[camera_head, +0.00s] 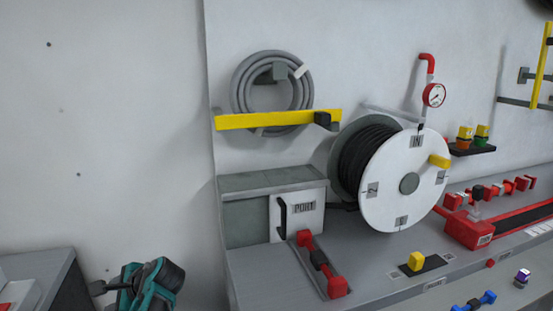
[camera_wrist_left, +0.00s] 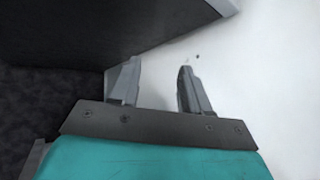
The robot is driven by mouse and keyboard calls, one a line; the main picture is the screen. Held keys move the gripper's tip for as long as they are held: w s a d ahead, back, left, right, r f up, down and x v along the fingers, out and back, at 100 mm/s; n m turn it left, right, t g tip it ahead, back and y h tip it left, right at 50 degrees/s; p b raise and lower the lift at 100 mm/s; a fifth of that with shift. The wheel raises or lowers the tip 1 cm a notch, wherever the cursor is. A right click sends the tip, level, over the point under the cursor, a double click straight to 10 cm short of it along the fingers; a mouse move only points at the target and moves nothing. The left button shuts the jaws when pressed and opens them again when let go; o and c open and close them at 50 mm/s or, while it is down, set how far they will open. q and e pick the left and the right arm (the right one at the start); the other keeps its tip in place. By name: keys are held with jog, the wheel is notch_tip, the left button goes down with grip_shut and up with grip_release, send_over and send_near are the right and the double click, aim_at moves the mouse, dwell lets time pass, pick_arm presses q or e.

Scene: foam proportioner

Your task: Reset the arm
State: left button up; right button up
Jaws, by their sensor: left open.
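My left arm shows at the bottom left of the head view, teal and black, with its gripper (camera_head: 97,288) pointing left towards a grey cabinet. In the left wrist view my left gripper (camera_wrist_left: 155,85) is open, with a gap between its two fingers and nothing in it. A dark surface lies close above the fingers and a pale wall lies beyond. My right gripper is in neither view.
A grey cabinet (camera_head: 40,262) stands at the lower left. To the right, a bench (camera_head: 265,292) carries a PORT box (camera_head: 270,182), a hose reel (camera_head: 405,205) and a red fitting (camera_head: 335,285). A coiled hose (camera_head: 240,85) hangs on the wall behind a yellow bar (camera_head: 265,119).

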pick_arm(q)
jog(key=s+d+f+n+t+h+p, duration=0.1)
jog(key=s+d+f+n+t+h, duration=0.2)
jog(key=s+f, duration=0.35)
jog(key=s+d+f+n+t+h, duration=0.1)
jog(key=s+d+f+t+h, duration=0.1)
jog(key=s+d+f+h, duration=0.35)
jog(key=s+d+r+n+t+h, duration=0.1)
jog(key=s+d+n+t+h, duration=0.1)
jog(key=s+d+n+h, duration=0.2)
jog(key=s+d+n, duration=0.3)
jog(key=s+d, duration=0.2)
jog(key=s, duration=0.3)
jog(key=shift+d+r+p, duration=0.15)
jog(key=shift+r+p, duration=0.05)
jog(key=shift+p, duration=0.15)
